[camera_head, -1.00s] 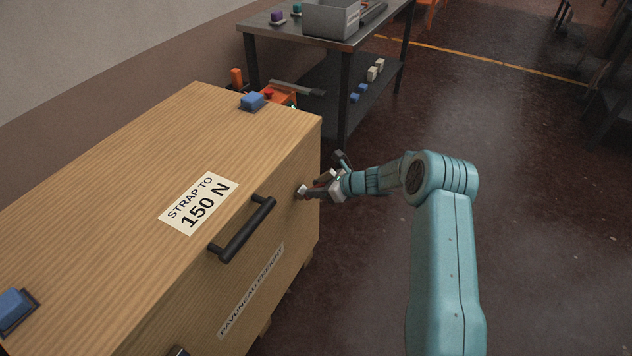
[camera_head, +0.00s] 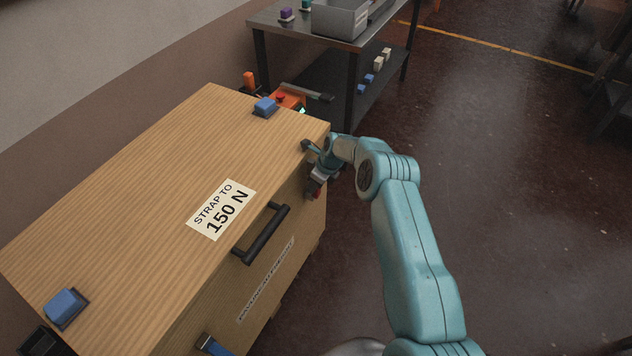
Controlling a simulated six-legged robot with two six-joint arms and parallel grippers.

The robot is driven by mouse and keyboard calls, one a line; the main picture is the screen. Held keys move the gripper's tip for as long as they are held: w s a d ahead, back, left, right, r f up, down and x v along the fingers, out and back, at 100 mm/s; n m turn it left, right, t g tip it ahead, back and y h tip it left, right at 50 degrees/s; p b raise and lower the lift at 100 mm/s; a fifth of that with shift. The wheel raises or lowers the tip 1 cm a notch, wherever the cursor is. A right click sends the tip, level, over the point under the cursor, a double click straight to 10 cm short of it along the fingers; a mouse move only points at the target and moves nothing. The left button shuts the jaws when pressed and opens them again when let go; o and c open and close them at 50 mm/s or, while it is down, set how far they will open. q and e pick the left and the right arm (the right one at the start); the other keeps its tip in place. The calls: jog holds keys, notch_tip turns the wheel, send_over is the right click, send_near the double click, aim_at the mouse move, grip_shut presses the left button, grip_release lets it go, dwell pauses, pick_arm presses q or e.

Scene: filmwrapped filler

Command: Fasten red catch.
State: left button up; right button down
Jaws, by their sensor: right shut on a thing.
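A wooden crate (camera_head: 150,190) with a "STRAP TO 150 N" label fills the left and middle of the head view. The red catch (camera_head: 317,195) shows only as a small red patch at the far right end of the crate's front face, mostly hidden by my gripper. My right gripper (camera_head: 314,170) is at that catch, just below the lid edge, and is shut on it. I cannot tell how far the catch is turned or latched. A blue catch (camera_head: 212,345) shows on the front face near the bottom edge. My left gripper is not in view.
A black handle (camera_head: 262,236) sticks out from the crate's front. Blue corner blocks (camera_head: 264,107) (camera_head: 66,306) sit on the lid. An orange tool (camera_head: 291,97) lies behind the crate. A metal table (camera_head: 290,28) with a grey bin (camera_head: 340,19) stands beyond.

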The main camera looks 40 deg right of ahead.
jog(key=shift+w+r, duration=0.15)
jog(key=shift+w, duration=0.05)
dwell(0.3)
jog(key=c, duration=0.8)
grip_release()
jog(key=shift+a, duration=0.1)
jog(key=shift+s, duration=0.1)
jog(key=v, duration=1.6)
